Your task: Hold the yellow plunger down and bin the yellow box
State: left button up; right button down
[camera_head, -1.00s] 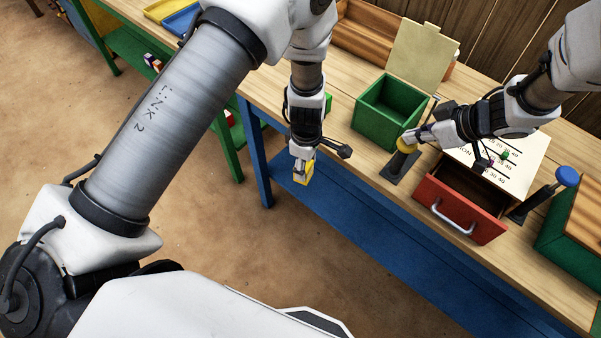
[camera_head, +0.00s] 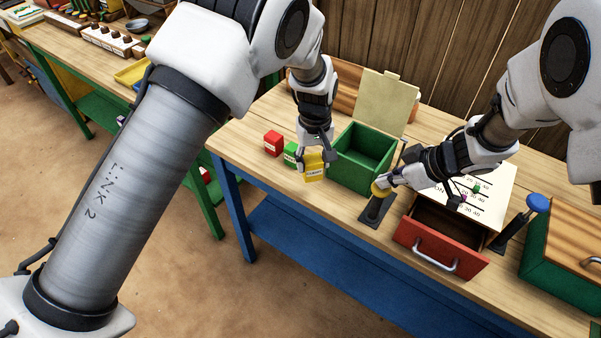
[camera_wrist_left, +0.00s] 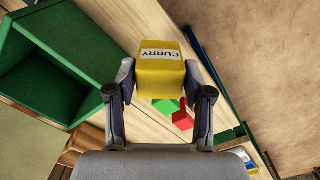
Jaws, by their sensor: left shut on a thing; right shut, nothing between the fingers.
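A yellow box (camera_head: 314,168) with a CURRY label is held by my left gripper (camera_head: 313,156), which is shut on it, left of the green bin. The box also shows in the left wrist view (camera_wrist_left: 160,70) between both fingers. The green bin (camera_head: 362,158) stands on the table with its pale lid (camera_head: 386,100) raised at the back. The yellow plunger (camera_head: 378,190) stands on a dark base (camera_head: 375,211) just right of the bin. My right gripper (camera_head: 386,182) is shut and empty, its tip at the plunger's yellow top and partly covering it.
A red box (camera_head: 273,143) and a green box (camera_head: 291,153) stand left of the bin. A red drawer (camera_head: 440,242) is open at the front, with a blue-topped plunger (camera_head: 538,203) to its right. A green crate (camera_head: 560,255) stands far right.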

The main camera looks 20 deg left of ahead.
pick_arm(q)
jog(key=w+d+r+m, duration=0.4)
jog(key=r+m, duration=0.1)
jog(key=m, duration=0.7)
jog(key=w+d+r+m, duration=0.3)
jog(key=d+r+m, duration=0.2)
jog(key=m, duration=0.7)
jog(key=w+f, duration=0.3)
jog(key=f, duration=0.1)
jog(key=shift+w+d+f, duration=0.35)
jog(key=shift+w+f, duration=0.05)
jog(key=o, duration=1.3)
jog(key=shift+c, duration=0.2)
jog(key=shift+r, duration=0.1)
